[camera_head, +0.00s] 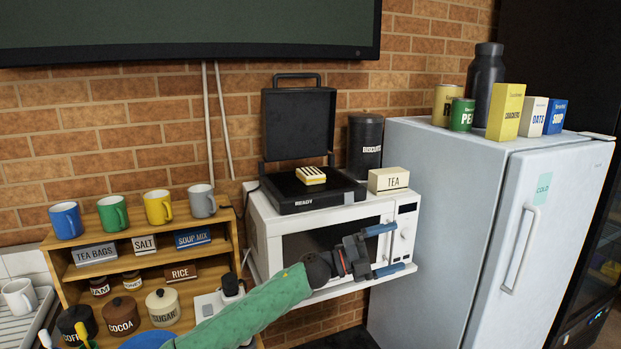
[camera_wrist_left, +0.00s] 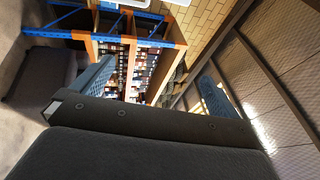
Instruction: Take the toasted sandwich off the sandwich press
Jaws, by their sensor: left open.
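The toasted sandwich (camera_head: 311,175), pale yellow with dark grill stripes, lies on the lower plate of the black sandwich press (camera_head: 318,195). The press stands on top of the white microwave with its lid (camera_head: 298,124) raised upright. My left gripper (camera_head: 393,250) is open and empty, in front of the microwave door, below and to the right of the sandwich. Its two blue-tipped fingers point right. In the left wrist view the blue fingers (camera_wrist_left: 215,97) show apart with nothing between them; neither sandwich nor press is visible there. My right gripper is in neither view.
A TEA box (camera_head: 388,180) stands close to the press's right side, with a black canister (camera_head: 364,147) behind it. The white microwave (camera_head: 264,230) bears the press. A wooden shelf (camera_head: 148,262) with mugs and jars is at left, a fridge (camera_head: 480,240) at right.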

